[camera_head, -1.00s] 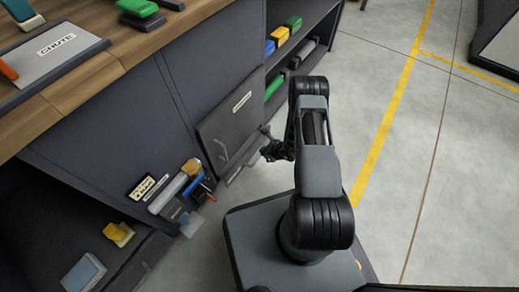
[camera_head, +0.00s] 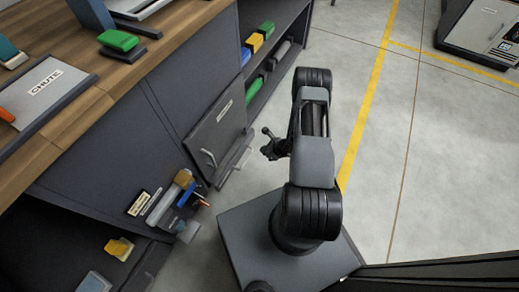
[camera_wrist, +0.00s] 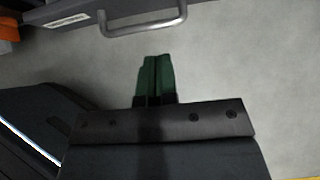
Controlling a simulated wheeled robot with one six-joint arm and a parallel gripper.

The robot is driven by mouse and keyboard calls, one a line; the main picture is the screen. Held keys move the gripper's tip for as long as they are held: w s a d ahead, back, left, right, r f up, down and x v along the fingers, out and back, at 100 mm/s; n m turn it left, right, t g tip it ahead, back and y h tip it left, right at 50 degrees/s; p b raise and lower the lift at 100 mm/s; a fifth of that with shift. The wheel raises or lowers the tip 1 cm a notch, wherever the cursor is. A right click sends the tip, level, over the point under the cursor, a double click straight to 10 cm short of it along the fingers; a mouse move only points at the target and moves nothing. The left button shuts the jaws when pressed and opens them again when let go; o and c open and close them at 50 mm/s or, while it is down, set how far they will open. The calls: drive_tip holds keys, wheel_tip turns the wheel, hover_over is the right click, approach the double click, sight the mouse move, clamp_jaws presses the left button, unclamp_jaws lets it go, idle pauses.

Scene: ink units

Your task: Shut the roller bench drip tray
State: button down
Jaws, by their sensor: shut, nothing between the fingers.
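A dark grey front panel (camera_head: 222,128) with a label and a bar handle (camera_head: 208,158) is set low in the bench side, left of my arm. A narrow light-edged strip (camera_head: 236,168) juts out at its lower right; I cannot tell for sure if this is the drip tray. In the wrist view a grey front (camera_wrist: 75,12) with a label and a bar handle (camera_wrist: 145,24) crosses the top. My gripper (camera_wrist: 154,62) has its green fingers shut together and empty, below the handle with floor between. In the head view my gripper (camera_head: 268,145) is right of the panel, apart from it.
Tools and bottles in a holder (camera_head: 172,205) stick out from the bench left of the panel. An open shelf (camera_head: 268,65) with coloured bins is behind. Another unit (camera_head: 482,30) stands at the far right. The floor (camera_head: 430,160) right of my arm is clear.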

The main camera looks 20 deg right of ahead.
sight(240, 147)
drive_tip(key=b+x, duration=0.1)
drive_tip(key=x, duration=0.2)
drive_tip(key=b+x, duration=0.2)
drive_tip(key=x, duration=0.2)
drive_tip(key=w+r+b+x, duration=0.1)
drive_tip(key=x, duration=0.2)
drive_tip(key=shift+w+a+f, duration=0.15)
drive_tip(key=shift+a, duration=0.4)
drive_tip(key=shift+w+a+b, duration=0.35)
drive_tip(key=shift+w+a, duration=0.1)
drive_tip(key=shift+w, duration=0.1)
drive_tip(key=shift+w+a, duration=0.2)
drive_tip(key=shift+w, duration=0.05)
drive_tip(key=shift+w+a, duration=0.6)
drive_tip(key=shift+w, duration=0.2)
drive_tip(key=shift+s, duration=0.1)
